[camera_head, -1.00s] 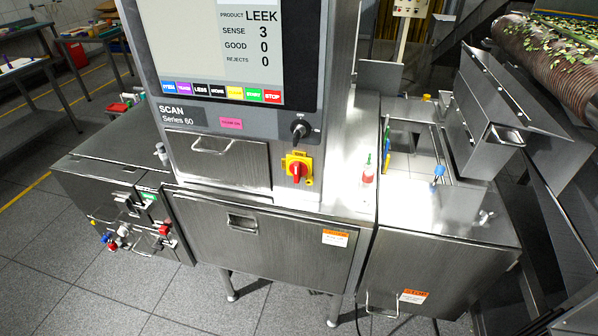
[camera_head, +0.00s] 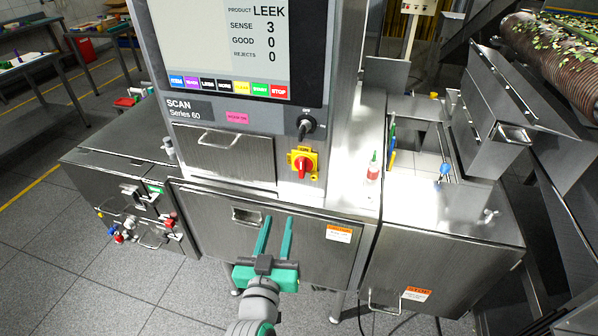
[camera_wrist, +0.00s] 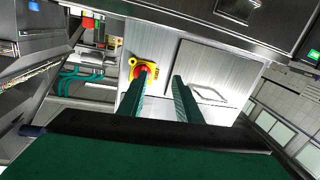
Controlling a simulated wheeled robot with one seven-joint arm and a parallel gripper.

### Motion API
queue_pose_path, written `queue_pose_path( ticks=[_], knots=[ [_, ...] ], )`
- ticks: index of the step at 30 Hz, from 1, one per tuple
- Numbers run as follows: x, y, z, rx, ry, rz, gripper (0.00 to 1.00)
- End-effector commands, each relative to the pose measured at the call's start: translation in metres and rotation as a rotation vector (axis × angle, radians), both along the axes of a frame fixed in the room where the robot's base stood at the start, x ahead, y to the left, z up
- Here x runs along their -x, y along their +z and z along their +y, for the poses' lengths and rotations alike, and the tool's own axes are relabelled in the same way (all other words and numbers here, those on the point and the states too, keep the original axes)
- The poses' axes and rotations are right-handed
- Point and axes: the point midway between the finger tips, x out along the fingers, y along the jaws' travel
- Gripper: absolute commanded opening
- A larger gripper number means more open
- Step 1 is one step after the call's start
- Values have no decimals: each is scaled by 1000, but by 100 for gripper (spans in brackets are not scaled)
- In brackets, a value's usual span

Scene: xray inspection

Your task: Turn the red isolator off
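The red isolator (camera_head: 302,166) is a red rotary knob on a yellow plate, on the front of the grey scan machine below a black rotary switch. In the head view its handle looks upright. My gripper (camera_head: 275,222) is green, open and empty, in front of the lower cabinet door, below and left of the isolator and apart from it. In the wrist view the isolator (camera_wrist: 143,69) shows beyond the tip of the left finger, which partly covers it. The gripper (camera_wrist: 163,82) points up toward the machine front there.
A drawer with a handle (camera_head: 222,160) is left of the isolator. A screen (camera_head: 230,45) with coloured buttons is above. A side unit with valves and handles (camera_head: 130,215) is at the left.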

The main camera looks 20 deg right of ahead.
Motion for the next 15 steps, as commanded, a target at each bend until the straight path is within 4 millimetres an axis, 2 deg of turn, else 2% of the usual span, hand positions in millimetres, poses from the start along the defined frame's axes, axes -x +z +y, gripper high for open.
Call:
queue_pose_path(
  ticks=[1,6,10,15],
  knots=[
    [-7,17,-6,-12,-27,-23,31],
    [-15,51,-22,-48,-104,-60,31],
    [-17,63,-28,-64,-133,-74,31],
    [-25,66,-36,-68,-143,-76,31]
  ],
)
